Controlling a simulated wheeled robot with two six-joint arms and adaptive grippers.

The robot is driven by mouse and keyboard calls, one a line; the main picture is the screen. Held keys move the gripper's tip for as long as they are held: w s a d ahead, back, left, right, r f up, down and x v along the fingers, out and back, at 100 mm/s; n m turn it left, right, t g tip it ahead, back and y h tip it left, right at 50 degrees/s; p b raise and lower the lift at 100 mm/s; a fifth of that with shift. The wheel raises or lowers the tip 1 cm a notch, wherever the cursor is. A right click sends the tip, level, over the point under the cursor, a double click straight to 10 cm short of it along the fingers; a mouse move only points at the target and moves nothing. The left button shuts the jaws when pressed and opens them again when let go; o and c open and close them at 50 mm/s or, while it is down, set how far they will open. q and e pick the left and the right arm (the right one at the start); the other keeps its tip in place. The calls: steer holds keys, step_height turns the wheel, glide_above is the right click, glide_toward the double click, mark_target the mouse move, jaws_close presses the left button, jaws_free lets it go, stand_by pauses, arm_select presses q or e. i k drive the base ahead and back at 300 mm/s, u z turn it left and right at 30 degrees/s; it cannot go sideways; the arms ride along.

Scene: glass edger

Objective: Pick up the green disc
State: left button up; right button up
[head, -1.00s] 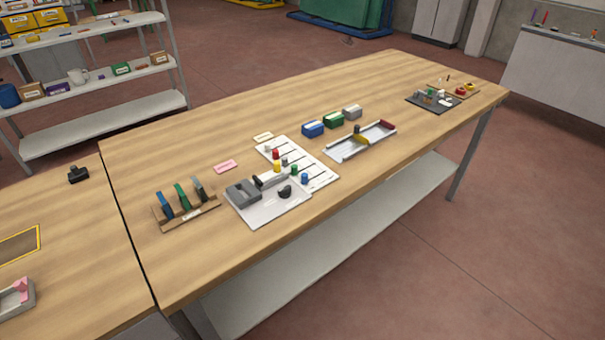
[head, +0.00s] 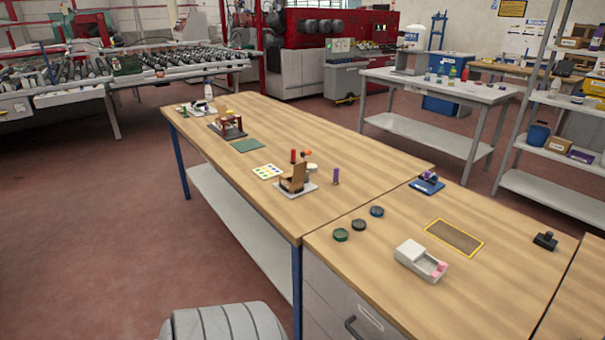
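The green disc (head: 340,235) lies flat on the near wooden table, close to its left edge. It is the leftmost of a short row, beside a dark grey-green disc (head: 358,225) and a blue disc (head: 376,211). The discs are apart from one another. Neither of my grippers shows in the head view.
A white box with a pink piece (head: 421,261) stands right of the discs. Behind it are a yellow-framed mat (head: 454,238), a black stamp-like object (head: 545,241) and a blue stand (head: 427,184). A long wooden table (head: 350,160) adjoins at the left. Floor is clear at left.

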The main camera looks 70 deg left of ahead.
mark_target(339, 234)
steer(key=u, duration=1.5)
steer(key=i, duration=0.8)
steer(key=z, duration=0.4)
